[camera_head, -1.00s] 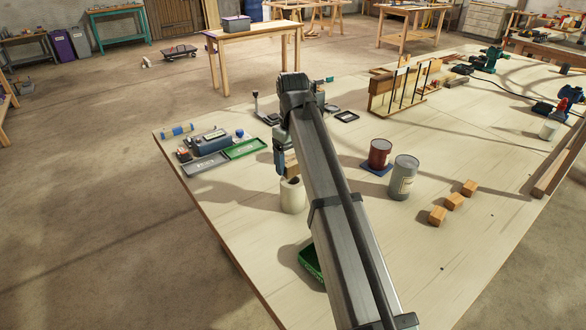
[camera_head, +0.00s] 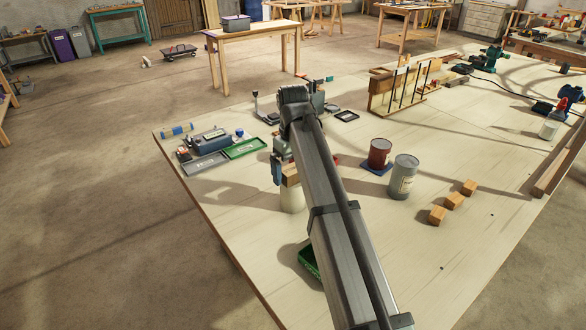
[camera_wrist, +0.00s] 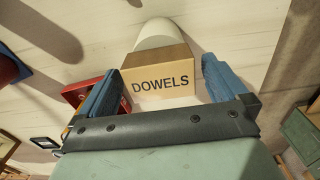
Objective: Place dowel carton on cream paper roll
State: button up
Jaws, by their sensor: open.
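The dowel carton (camera_wrist: 160,78), a tan box lettered DOWELS, sits between my gripper's blue fingers in the wrist view. My gripper (camera_wrist: 161,68) is open, with a gap between each finger and the carton. The cream paper roll (camera_wrist: 153,32) shows just beyond the carton. In the head view the carton (camera_head: 291,174) is at the top of the upright roll (camera_head: 292,200) and covers its upper end. They appear to touch, but the contact is hidden. My arm hides part of the carton and the farther finger in the head view.
A green tray (camera_head: 244,148) and a grey tray (camera_head: 205,165) lie at the left. A green crate (camera_head: 307,260) is partly hidden by my arm.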

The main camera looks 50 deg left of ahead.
aim_at(293, 168)
jog(key=shift+r, duration=0.15)
notch_tip(293, 168, up, 12)
dwell(0.6)
dwell(0.4)
